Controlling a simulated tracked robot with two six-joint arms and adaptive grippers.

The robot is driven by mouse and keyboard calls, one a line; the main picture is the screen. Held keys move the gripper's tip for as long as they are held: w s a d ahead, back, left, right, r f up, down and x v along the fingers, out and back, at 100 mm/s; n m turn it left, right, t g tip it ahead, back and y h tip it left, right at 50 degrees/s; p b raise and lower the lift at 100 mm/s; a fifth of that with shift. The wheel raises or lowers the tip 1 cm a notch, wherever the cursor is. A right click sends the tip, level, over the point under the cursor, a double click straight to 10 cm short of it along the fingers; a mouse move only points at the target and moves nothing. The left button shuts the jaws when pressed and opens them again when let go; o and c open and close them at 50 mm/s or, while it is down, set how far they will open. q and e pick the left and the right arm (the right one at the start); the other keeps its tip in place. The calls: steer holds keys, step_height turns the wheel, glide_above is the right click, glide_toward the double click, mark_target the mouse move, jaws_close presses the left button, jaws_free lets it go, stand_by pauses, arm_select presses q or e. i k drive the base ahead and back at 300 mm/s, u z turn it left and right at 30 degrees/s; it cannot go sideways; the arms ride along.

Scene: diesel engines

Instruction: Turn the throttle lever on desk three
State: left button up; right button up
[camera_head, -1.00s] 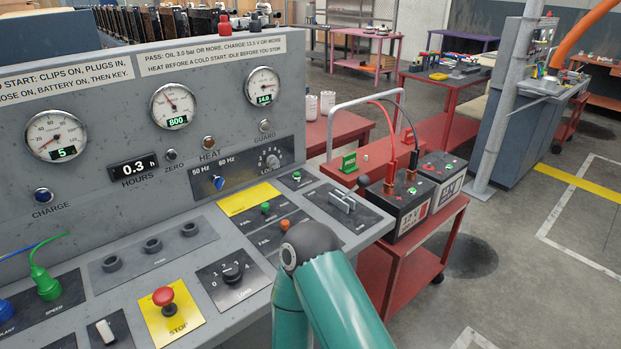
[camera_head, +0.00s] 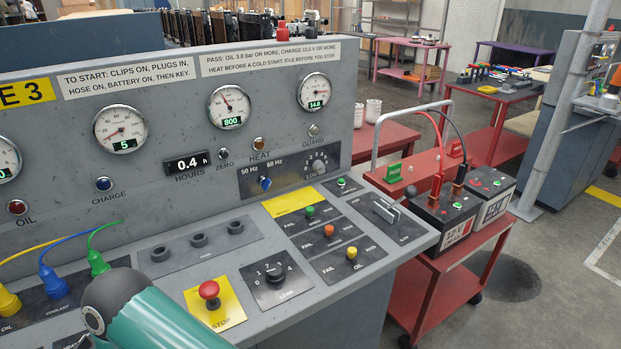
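Desk three is the grey console (camera_head: 170,145), with a partly cut-off yellow "E 3" label (camera_head: 26,93) at upper left. The throttle lever (camera_head: 386,211) appears to be the grey lever with a dark knob at the right end of the sloping desk top, on a dark plate marked "SLOW". The knob overlaps the battery behind it in the picture. One of my teal arm links with a black joint shows at lower left, well away from the lever. Neither gripper is in view.
A red STOP button (camera_head: 209,289), a load dial (camera_head: 274,274), coloured buttons (camera_head: 329,231) and cable plugs (camera_head: 98,263) sit on the desk top. A red cart (camera_head: 423,289) with two batteries (camera_head: 443,221) stands right of the desk. Open floor lies beyond it.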

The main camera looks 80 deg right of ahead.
mark_target(410, 192)
steer(key=u, duration=0.55)
steer(key=k, duration=0.45)
steer(key=z, duration=1.55)
steer(key=k, duration=0.35)
steer(key=z, duration=0.8)
steer(key=i, duration=0.55)
steer(key=z, duration=0.05)
steer(key=k, duration=0.5)
steer(key=u, duration=0.05)
